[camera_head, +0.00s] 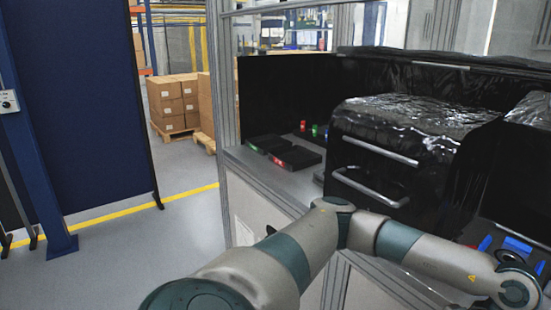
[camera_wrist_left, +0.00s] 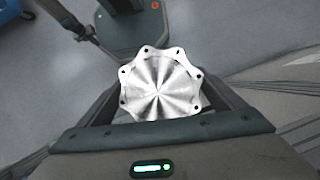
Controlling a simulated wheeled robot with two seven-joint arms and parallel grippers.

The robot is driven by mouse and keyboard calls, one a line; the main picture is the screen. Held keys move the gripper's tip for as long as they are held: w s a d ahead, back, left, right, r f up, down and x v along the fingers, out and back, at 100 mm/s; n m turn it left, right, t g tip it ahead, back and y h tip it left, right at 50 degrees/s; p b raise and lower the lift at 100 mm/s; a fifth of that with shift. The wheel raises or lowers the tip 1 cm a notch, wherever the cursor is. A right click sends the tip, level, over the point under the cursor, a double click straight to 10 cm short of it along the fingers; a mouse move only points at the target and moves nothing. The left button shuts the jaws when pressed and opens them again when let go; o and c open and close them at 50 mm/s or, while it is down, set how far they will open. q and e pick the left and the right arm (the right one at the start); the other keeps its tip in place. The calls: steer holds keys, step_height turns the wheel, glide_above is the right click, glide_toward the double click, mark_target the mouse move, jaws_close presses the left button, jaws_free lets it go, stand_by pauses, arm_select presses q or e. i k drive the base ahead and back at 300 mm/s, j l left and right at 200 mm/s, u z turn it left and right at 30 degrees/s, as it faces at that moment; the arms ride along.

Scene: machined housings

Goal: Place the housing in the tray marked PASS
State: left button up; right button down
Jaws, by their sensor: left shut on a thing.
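The housing (camera_wrist_left: 160,88), a shiny silver metal part with a scalloped, holed flange, sits between the fingers of my left gripper (camera_wrist_left: 165,102) in the left wrist view. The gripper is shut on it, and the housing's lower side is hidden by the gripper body. In the head view my left arm reaches across to the lower right, and neither its gripper nor the housing can be made out. Two flat black trays lie on the bench's left end, one with a green mark (camera_head: 268,143) and one with a red mark (camera_head: 295,157). Their lettering is too small to read. My right gripper is out of view.
A large black-wrapped machine with silver handles (camera_head: 410,135) stands on the bench right of the trays. Small red, green and blue items (camera_head: 314,130) stand behind them. Blue pieces (camera_head: 517,245) lie at the lower right. The floor left of the bench is open.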

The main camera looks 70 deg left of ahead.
mark_target(269, 146)
steer(key=u, duration=2.65)
steer(key=i+u, duration=0.35)
steer(key=i, duration=0.3)
steer(key=i+l+u, duration=0.1)
steer(key=i+u, duration=0.3)
steer(key=i, duration=0.2)
steer(key=i+u, duration=0.35)
steer(key=i+l+u, duration=0.1)
steer(key=i+u, duration=0.95)
steer(key=u, duration=0.2)
